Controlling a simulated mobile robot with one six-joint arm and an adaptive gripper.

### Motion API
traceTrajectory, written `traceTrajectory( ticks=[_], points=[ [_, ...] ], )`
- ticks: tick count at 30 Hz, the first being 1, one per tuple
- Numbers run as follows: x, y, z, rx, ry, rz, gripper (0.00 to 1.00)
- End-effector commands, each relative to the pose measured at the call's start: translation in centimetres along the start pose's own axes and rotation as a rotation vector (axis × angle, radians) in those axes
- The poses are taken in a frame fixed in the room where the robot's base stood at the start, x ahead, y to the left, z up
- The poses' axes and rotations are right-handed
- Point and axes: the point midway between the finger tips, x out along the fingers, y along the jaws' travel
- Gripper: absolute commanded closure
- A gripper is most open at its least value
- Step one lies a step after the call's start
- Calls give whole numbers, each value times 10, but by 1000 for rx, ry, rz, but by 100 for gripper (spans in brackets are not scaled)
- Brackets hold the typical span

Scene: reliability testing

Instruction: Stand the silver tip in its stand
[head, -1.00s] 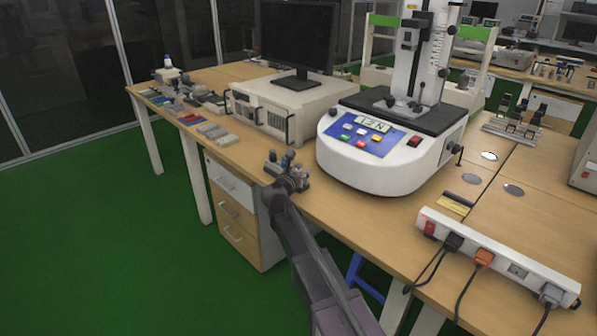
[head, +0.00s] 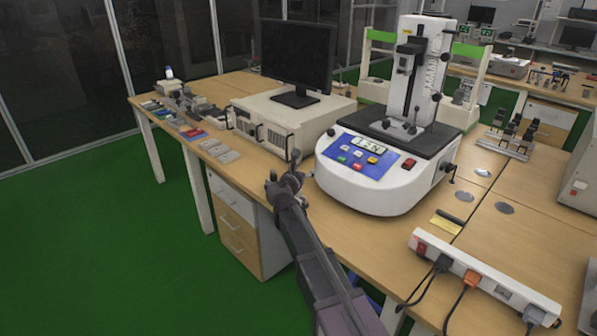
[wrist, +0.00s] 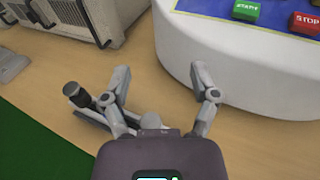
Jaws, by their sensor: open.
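My gripper (head: 286,178) is at the bench's front edge, left of the white tester. Neither can be picked out surely in the head view, where my gripper and arm cover that spot.
The white tester (head: 375,195) stands close right of my gripper; its base (wrist: 245,85) rises beside the right finger. A beige instrument box (head: 270,118) is behind. Small parts (head: 190,132) lie at the bench's left. A power strip (head: 485,275) lies right. Bare wood (wrist: 150,75) shows between.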

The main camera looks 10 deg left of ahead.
Motion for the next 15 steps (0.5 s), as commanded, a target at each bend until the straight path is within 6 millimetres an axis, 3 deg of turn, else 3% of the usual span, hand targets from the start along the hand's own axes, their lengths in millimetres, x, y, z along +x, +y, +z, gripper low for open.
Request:
traceTrajectory(
  ticks=[15],
  points=[
    [21,-35,52,7,1,-40,23]
  ],
)
